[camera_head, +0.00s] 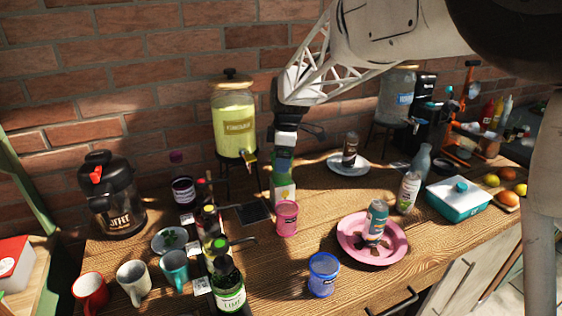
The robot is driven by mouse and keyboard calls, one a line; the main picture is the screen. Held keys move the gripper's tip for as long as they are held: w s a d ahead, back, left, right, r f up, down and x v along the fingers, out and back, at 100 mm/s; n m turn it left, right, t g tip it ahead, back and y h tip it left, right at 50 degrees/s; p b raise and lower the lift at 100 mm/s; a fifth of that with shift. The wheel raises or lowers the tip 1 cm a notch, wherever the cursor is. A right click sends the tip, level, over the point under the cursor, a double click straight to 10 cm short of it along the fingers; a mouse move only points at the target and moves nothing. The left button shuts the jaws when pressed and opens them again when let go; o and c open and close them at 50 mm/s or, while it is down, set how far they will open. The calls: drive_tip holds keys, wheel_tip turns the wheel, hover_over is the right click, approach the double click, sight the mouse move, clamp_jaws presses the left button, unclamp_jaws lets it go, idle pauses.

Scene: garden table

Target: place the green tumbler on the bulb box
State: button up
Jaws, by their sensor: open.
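The green tumbler (282,165) is directly below my gripper, near the middle of the table. It looks upright and appears to rest on the bulb box (284,194), a small pale box with a coloured label. My gripper (284,150) points down at the tumbler's upper part and is open. The fingers are small and dark here, so I cannot tell whether they touch the tumbler. The tumbler's top is partly hidden by the gripper.
A yellow drink dispenser (234,125) is behind left. Bottles (228,285) crowd the left front.

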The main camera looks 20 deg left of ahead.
wheel_tip(320, 180, up, 10)
drive_tip(key=d, duration=0.1)
drive_tip(key=shift+w+r, duration=0.15)
drive_tip(key=shift+w, duration=0.05)
drive_tip(key=shift+d, duration=0.1)
idle(0.7)
drive_tip(key=shift+d, duration=0.1)
drive_tip(key=s+d+r+m+t, duration=0.1)
drive_tip(key=s+d+m, duration=0.3)
drive_tip(key=d, duration=0.6)
drive_tip(key=s+d+m, duration=0.4)
drive_tip(key=s+d, duration=0.1)
drive_tip(key=d, duration=0.4)
drive_tip(key=s+d+r+m+t, duration=0.1)
drive_tip(key=s+d+m, duration=0.25)
drive_tip(key=d, duration=0.65)
drive_tip(key=s+d+f+m, duration=0.4)
drive_tip(key=s+d, duration=0.4)
drive_tip(key=s, duration=0.2)
drive_tip(key=s+d+f+m+t+h, duration=0.1)
drive_tip(key=s+d+f+m, duration=0.3)
drive_tip(key=s+d+m, duration=0.3)
drive_tip(key=s+d, duration=0.1)
drive_tip(key=s, duration=0.3)
drive_tip(key=shift+f, duration=0.4)
